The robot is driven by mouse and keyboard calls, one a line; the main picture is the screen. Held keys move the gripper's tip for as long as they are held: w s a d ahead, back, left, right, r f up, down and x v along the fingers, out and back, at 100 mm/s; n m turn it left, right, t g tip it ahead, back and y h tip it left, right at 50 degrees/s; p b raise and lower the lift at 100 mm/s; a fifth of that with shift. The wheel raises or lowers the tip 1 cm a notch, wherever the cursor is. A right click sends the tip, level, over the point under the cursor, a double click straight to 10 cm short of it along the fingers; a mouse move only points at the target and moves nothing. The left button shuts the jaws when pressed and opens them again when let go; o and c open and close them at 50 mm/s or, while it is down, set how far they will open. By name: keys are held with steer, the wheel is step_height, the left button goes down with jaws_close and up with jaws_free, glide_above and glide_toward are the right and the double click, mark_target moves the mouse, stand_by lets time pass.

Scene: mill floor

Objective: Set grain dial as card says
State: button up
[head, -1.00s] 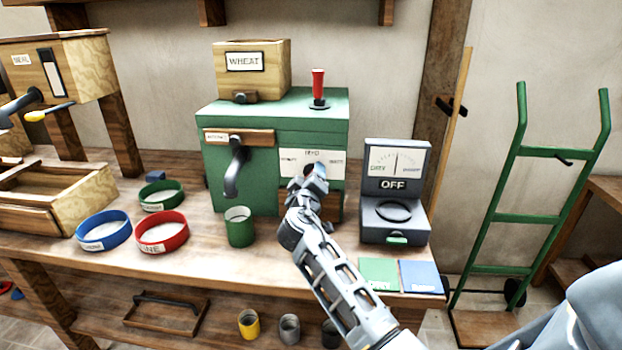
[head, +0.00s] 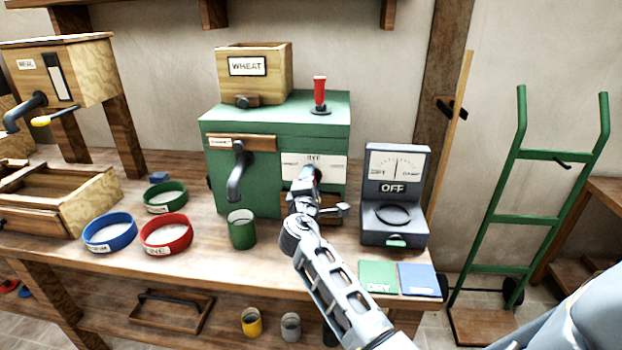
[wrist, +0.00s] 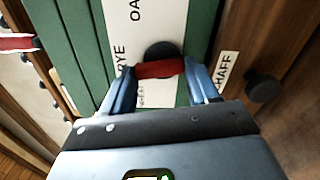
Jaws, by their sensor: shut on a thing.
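The grain dial is on the white label plate (head: 329,168) on the front of the green machine (head: 228,132). In the wrist view its black knob (wrist: 163,50) and red pointer (wrist: 158,69) lie in front of the plate, which reads "RYE", part of "OA…" and a small, partly hidden word. My gripper (wrist: 157,76) is shut on the red pointer, one blue finger on each side. In the head view my gripper (head: 312,182) covers much of the dial. A card reading "WHEAT" (head: 247,66) is on the wooden hopper (head: 279,70) above the machine.
A red-handled lever (head: 320,95) stands on the machine. A grey meter marked "OFF" (head: 396,200) stands right, with green (head: 377,273) and blue (head: 417,278) cards before it. A green cup (head: 242,230) stands close left. A "CHAFF" label (wrist: 226,73) is beside the plate.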

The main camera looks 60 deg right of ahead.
steer(key=n+p, duration=0.1)
steer(key=n, duration=0.1)
steer(key=n+p, duration=0.1)
steer(key=n, duration=0.2)
steer(key=shift+w+a+n+p, duration=0.15)
steer(key=shift+n+p, duration=0.15)
steer(key=shift+p, duration=0.1)
steer(key=shift+f+n+p, duration=0.2)
steer(key=shift+n+p, duration=0.75)
steer(key=shift+n, duration=1.05)
steer(key=o, duration=1.1)
steer(key=shift+c, duration=0.2)
steer(key=b+v, duration=0.1)
steer(key=v, duration=0.6)
steer(key=shift+a, duration=0.3)
